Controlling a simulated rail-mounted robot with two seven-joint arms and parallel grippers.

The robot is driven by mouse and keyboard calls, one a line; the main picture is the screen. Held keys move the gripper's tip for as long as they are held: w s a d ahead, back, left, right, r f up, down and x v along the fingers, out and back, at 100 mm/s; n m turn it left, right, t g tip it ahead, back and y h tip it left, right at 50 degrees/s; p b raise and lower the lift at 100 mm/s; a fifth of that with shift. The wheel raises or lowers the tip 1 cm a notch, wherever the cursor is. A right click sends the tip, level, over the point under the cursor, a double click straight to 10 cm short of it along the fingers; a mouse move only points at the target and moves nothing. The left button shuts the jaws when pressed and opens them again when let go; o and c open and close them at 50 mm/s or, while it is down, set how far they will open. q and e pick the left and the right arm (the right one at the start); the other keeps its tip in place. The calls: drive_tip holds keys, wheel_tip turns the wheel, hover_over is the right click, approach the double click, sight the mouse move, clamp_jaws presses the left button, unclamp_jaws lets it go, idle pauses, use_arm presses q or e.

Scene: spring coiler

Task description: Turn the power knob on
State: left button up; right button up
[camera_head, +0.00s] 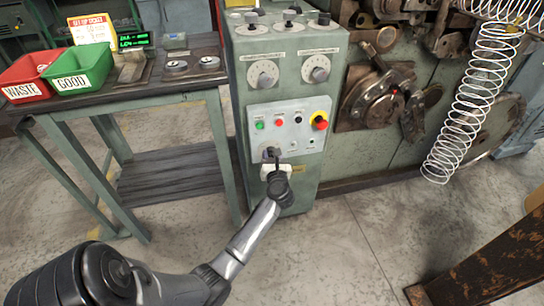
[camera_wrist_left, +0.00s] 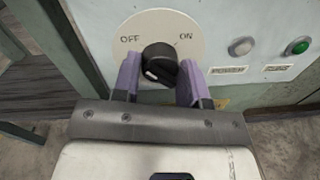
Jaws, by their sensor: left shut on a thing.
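The black power knob (camera_wrist_left: 160,62) sits on a pale round dial (camera_wrist_left: 130,32) marked OFF at left and ON at right in the left wrist view. My left gripper (camera_wrist_left: 160,84) has its two purple-padded fingers on either side of the knob and is shut on it. A white mark shows on the knob's near left part; which label the knob points to is not clear. In the head view my left gripper (camera_head: 272,160) reaches the lower left of the control panel (camera_head: 300,160) and hides most of the knob. My right gripper is not in view.
Green, red and black buttons and a red emergency stop (camera_head: 320,121) sit above on the panel. A side table (camera_head: 120,92) with a red bin (camera_head: 26,75) and a green bin (camera_head: 80,70) stands at left. A wire coil (camera_head: 465,115) hangs at right.

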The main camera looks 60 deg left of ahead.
use_arm(q)
drive_tip(key=shift+c, duration=1.1)
drive_tip(key=m+p, duration=0.3)
drive_tip(key=p, duration=0.1)
drive_tip(key=m+p, duration=0.3)
drive_tip(key=p, duration=0.2)
drive_tip(key=m+p, duration=0.3)
drive_tip(key=p, duration=0.1)
drive_tip(key=shift+r+p, duration=0.4)
drive_tip(key=m+p, duration=0.3)
drive_tip(key=m, duration=0.1)
drive_tip(key=shift+f+m+g+h, duration=0.1)
drive_tip(key=shift+m+g+h, duration=0.2)
drive_tip(key=shift+g, duration=0.1)
drive_tip(key=shift+f+m+g+p, duration=0.1)
drive_tip(key=shift+m+g+p, duration=0.2)
drive_tip(key=shift+m+p, duration=1.1)
drive_tip(key=shift+m, duration=0.4)
drive_tip(key=o, duration=0.9)
drive_tip(key=shift+f, duration=0.1)
